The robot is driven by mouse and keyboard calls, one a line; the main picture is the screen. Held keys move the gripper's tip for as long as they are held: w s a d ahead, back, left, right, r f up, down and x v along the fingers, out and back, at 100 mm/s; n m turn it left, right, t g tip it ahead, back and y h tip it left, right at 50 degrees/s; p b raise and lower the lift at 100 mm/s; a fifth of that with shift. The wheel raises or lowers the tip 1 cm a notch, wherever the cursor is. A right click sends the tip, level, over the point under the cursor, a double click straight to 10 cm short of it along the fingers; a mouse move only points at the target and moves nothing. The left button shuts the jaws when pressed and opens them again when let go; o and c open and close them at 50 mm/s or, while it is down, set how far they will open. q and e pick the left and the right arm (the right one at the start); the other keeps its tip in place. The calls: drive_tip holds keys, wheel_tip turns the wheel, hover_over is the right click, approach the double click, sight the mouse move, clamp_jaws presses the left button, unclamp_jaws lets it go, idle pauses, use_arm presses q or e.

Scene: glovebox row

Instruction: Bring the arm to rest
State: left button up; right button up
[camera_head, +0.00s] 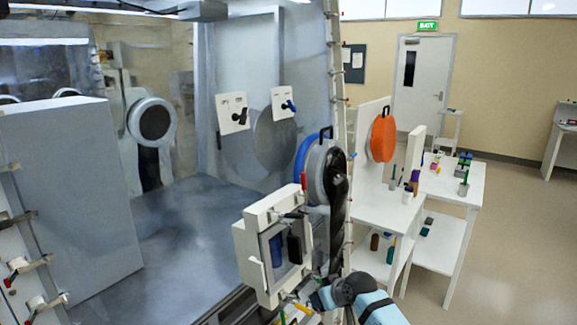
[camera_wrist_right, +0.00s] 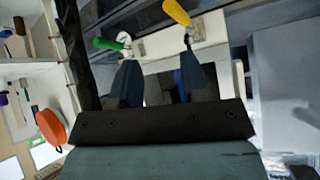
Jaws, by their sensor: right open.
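My right arm (camera_head: 365,300) enters at the bottom of the head view, just right of a white framed box with a window (camera_head: 245,246). Its gripper shows in the right wrist view (camera_wrist_right: 160,72), its two dark fingers apart with nothing visible gripped between them. A green handle (camera_wrist_right: 108,43) and a yellow handle (camera_wrist_right: 176,12) are near the fingertips in that view; I cannot tell whether either touches a finger. My left arm and gripper are not in view.
The glovebox front with a blue-rimmed round port (camera_head: 304,160) is close to my right arm. An orange disc (camera_head: 383,136) stands above a white table (camera_head: 385,211) holding small items. Open floor (camera_head: 510,240) lies at the right, before a door (camera_head: 422,80).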

drive_tip(key=s+d+f+m+t, duration=0.1)
drive_tip(key=s+d+f, duration=0.1)
drive_tip(key=s+f, duration=0.65)
drive_tip(key=s+d+f+m+t, duration=0.15)
drive_tip(key=s+f, duration=0.35)
drive_tip(key=s, duration=0.6)
drive_tip(key=s+d+h, duration=0.1)
drive_tip(key=s+d, duration=0.2)
drive_tip(key=s, duration=0.7)
drive_tip(key=s+d+t+h, duration=0.1)
drive_tip(key=s+d, duration=0.2)
drive_tip(key=s, duration=0.8)
drive_tip(key=shift+d+f+m, duration=0.35)
drive_tip(key=shift+d+f, duration=0.05)
drive_tip(key=shift+f, duration=0.05)
